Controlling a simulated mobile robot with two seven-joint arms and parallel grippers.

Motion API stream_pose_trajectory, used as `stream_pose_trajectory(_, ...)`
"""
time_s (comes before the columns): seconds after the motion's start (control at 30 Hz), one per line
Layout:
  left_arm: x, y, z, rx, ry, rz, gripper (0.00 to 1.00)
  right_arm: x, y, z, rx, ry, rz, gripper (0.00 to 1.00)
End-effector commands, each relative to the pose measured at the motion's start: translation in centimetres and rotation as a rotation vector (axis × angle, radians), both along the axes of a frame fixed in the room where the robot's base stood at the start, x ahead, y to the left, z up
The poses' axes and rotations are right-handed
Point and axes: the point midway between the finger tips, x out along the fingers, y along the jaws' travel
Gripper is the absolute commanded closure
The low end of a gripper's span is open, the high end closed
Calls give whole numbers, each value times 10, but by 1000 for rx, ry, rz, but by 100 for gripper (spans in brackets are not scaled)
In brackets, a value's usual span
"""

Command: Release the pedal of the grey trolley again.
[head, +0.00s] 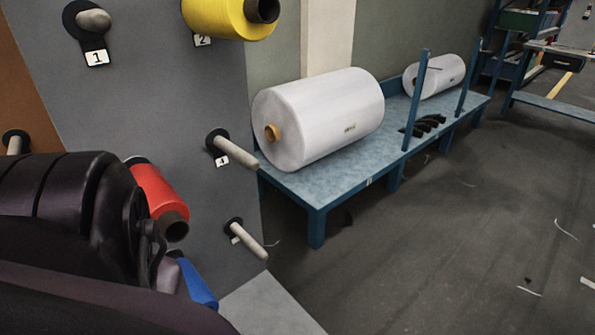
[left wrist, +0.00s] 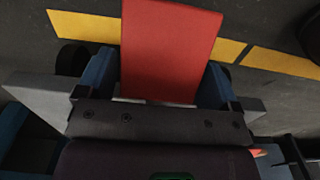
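A flat red plate (left wrist: 170,50), probably the trolley's pedal, stands out in the middle of the left wrist view. Grey frame parts (left wrist: 45,98), which look like the trolley's, run to both sides, with blue parts (left wrist: 96,72) flanking the plate. My left gripper (left wrist: 158,98) shows as a dark bar across the near end of the plate. Its dark finger parts sit far apart at the two ends of the bar, with nothing seen gripped between them. Whether it touches the plate cannot be told. The trolley and right gripper are not recognisable in the head view.
A grey panel (head: 190,95) carries pegs, a yellow roll (head: 225,15), a red roll (head: 158,188) and a blue item (head: 197,285). A low blue bench (head: 300,185) holds white rolls (head: 325,115). Open floor (head: 450,230) lies right. Yellow floor markings (left wrist: 85,25) pass beyond the plate.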

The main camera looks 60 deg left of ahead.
Motion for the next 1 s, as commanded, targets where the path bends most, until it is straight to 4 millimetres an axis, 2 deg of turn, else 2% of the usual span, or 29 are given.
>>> stream_pose_trajectory(0.03,0,0,0,0,0,0,21,0,0,0,0,1,0,100)
stream_pose_trajectory(0.33,0,0,0,0,0,0,67,0,0,-1,0,2,1,100)
stream_pose_trajectory(0.67,1,-2,6,-73,-12,2,68,1,0,2,-5,2,1,100)
stream_pose_trajectory(1.0,7,-6,29,-133,-39,0,69,2,5,6,-41,81,26,100)
